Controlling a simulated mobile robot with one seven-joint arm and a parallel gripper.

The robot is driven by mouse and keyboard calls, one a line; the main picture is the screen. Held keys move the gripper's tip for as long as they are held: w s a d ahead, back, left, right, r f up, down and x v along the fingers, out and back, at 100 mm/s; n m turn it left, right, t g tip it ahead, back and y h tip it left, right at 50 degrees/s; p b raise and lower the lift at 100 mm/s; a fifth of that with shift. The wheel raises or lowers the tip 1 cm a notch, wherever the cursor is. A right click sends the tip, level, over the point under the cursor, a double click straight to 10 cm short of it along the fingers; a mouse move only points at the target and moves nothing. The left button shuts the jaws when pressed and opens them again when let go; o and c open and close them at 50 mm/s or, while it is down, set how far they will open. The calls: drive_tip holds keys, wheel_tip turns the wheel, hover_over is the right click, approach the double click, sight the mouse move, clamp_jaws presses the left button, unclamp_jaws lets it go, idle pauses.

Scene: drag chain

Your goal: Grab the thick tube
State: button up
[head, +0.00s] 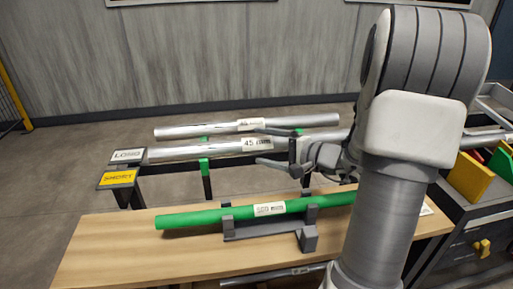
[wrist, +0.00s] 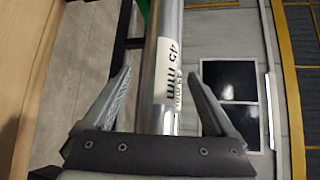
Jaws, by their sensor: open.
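The thick tube (head: 205,151) is a silver metal tube with a white label reading 45 mm. It lies level on a rack behind the table in the head view. In the wrist view the thick tube (wrist: 165,110) runs lengthwise up the picture between my fingers, with its label in sight. My gripper (head: 262,146) is open, one finger on either side of the tube in the head view. In the wrist view my gripper (wrist: 160,72) shows a gap on both sides of the tube. How deep the tube sits between the fingers is unclear.
A thinner silver tube (head: 200,131) lies just behind. A green tube (head: 190,219) rests in grey holders on the wooden table (head: 95,255). LONG (head: 127,156) and yellow SHORT (head: 118,177) signs stand at the left. A cart with coloured plates (head: 470,178) is at the right.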

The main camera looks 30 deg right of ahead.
drive_tip(key=shift+w+a+f, duration=0.15)
drive_tip(key=shift+w+a, duration=0.1)
drive_tip(key=shift+w, duration=0.3)
clamp_jaws()
